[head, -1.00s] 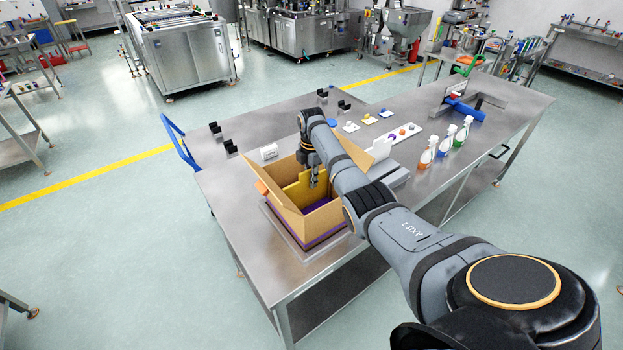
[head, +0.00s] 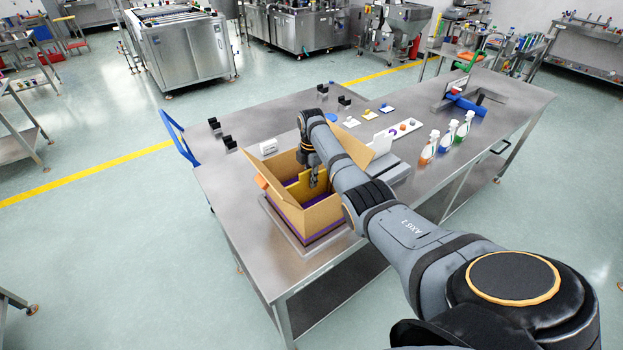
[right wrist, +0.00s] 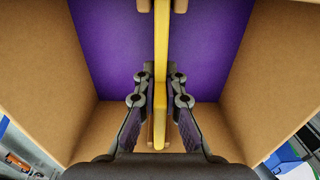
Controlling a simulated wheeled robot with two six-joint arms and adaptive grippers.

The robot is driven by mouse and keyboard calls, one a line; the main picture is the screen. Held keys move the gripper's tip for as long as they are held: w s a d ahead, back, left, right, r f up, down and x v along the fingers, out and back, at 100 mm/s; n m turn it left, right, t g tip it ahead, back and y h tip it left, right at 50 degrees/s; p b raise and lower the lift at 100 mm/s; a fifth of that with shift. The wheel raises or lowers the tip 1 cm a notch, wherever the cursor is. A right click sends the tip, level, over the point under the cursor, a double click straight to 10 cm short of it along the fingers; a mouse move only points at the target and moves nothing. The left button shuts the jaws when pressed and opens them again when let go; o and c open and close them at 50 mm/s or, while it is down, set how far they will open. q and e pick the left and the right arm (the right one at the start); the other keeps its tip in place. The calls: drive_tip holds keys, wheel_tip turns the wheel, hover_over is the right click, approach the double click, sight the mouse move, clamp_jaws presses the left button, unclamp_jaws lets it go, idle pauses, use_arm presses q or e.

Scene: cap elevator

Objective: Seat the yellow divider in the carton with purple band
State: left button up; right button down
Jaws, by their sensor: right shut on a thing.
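The open cardboard carton (head: 312,222) stands on the steel table, with a purple band low on its outside. Its flaps are spread. The yellow divider (head: 303,192) is upright inside the carton, partly hidden by the arm and the walls. My right gripper (head: 314,178) is shut on the divider from above. In the right wrist view, the gripper's fingers (right wrist: 160,92) press both sides of the divider (right wrist: 160,50), seen edge-on over a purple surface (right wrist: 112,45). Its far end lines up between two small brown guides; its depth is unclear. My left gripper is out of view.
The steel table (head: 255,205) carries a tray with small coloured parts (head: 402,128) to the right of the carton. Black holders (head: 230,142) and a small white box (head: 268,147) stand behind the carton.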

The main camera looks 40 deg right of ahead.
drive_tip(key=shift+f, duration=0.25)
drive_tip(key=c, duration=1.4)
unclamp_jaws()
wheel_tip(320, 180, up, 12)
drive_tip(key=shift+r, duration=0.1)
